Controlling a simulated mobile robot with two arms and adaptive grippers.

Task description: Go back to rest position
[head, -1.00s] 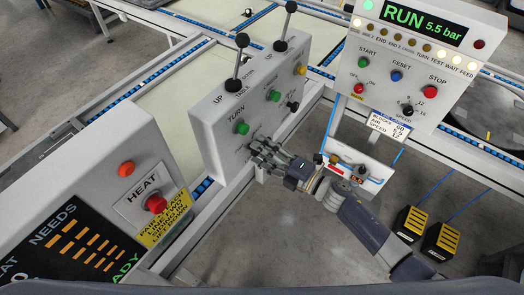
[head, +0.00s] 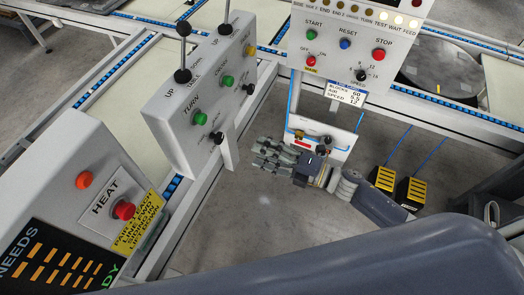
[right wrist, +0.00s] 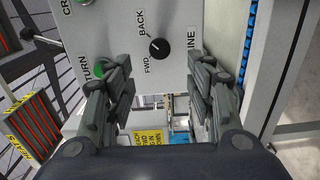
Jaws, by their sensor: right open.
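My right gripper (head: 265,156) is open and empty in the head view, in the air just right of the grey control box (head: 187,110) with the TURN label. It does not touch the box there. In the right wrist view the two fingers of my right gripper (right wrist: 160,100) stand apart, with the box's black BACK/FWD knob (right wrist: 158,47) beyond them. A large grey-blue link of my own body crosses the lower right of the head view. My left gripper is not in view.
A HEAT panel (head: 105,205) with a red button (head: 123,210) stands at the left. The START/RESET/STOP panel (head: 345,72) stands at the top right. Two yellow-black pedals (head: 397,186) lie on the floor at the right. Bare floor (head: 250,225) shows below my right gripper.

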